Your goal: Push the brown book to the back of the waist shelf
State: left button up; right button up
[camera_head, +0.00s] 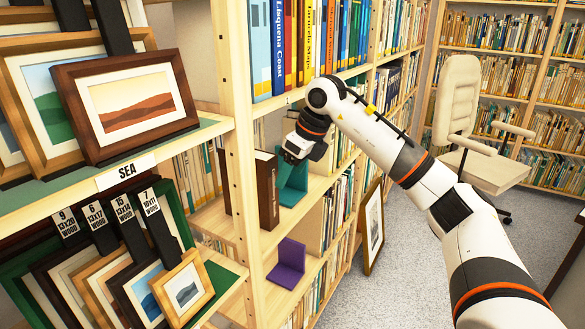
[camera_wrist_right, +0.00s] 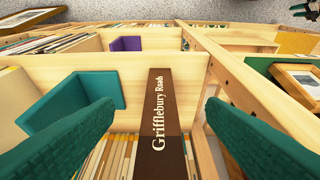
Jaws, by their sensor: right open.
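The brown book (camera_head: 268,192) stands upright on the waist shelf (camera_head: 298,212), close to the shelf's front edge. Its spine, lettered "Grifflebury Roads", faces me in the right wrist view (camera_wrist_right: 159,125). My right gripper (camera_head: 298,152) is in front of and above the book, a little to its right in the head view. In the wrist view its two teal fingers are spread wide, one on each side of the book's spine, with nothing held. I cannot tell any contact with the book.
A teal bookend (camera_head: 292,182) stands just right of the book. A purple bookend (camera_head: 288,262) is on the shelf below. A wooden upright (camera_head: 238,150) and a rack of framed prints (camera_head: 130,100) lie left. A chair (camera_head: 460,120) stands at the right.

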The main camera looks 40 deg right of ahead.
aim_at(274, 209)
pick_arm(q)
jog(key=r, duration=0.1)
jog(key=w+r+b, duration=0.1)
jog(key=r, duration=0.1)
jog(key=w+r, duration=0.1)
jog(key=shift+d+r, duration=0.1)
jog(key=shift+r, duration=0.05)
pick_arm(e)
jog(key=x, duration=1.1)
jog(key=shift+w+f, duration=0.2)
grip_shut()
